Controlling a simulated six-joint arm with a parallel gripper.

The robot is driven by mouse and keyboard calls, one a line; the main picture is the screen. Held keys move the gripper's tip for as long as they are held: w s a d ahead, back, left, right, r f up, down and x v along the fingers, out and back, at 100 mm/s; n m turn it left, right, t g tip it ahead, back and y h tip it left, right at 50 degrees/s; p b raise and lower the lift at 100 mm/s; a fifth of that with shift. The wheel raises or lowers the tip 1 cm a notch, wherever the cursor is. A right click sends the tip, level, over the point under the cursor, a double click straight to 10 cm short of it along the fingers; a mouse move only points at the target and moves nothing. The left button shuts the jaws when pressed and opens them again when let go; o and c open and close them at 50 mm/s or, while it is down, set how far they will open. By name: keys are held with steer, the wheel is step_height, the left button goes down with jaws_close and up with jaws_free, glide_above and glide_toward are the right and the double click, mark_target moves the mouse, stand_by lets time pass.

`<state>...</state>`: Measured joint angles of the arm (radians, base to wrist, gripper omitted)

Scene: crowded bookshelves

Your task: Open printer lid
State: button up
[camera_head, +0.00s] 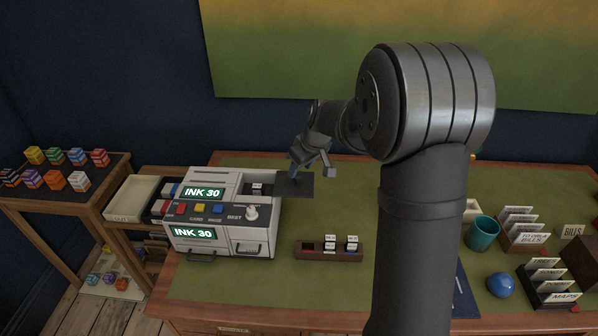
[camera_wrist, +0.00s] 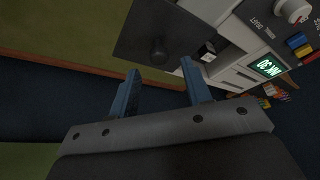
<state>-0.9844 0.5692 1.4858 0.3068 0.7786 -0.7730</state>
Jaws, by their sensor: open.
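The printer (camera_head: 221,214) is a white and grey machine at the left of the green desk, with two green "INK 30" displays. Its lid (camera_head: 304,187) is a dark flat plate sticking out to the right of the top, beside an open slot holding a small block (camera_head: 257,188). My gripper (camera_head: 311,168) is open and empty above the lid.
A dark rack (camera_head: 328,253) with small type blocks stands right of the printer. A teal cup (camera_head: 482,233), a blue ball (camera_head: 501,285) and card holders (camera_head: 523,228) fill the desk's right. A side table (camera_head: 75,205) with coloured cubes is at far left.

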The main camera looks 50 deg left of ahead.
mark_target(298, 176)
steer(key=v, duration=1.4)
steer(key=shift+f, duration=0.15)
steer(key=x, duration=1.7)
steer(key=shift+a, duration=0.2)
steer(key=shift+s, duration=0.1)
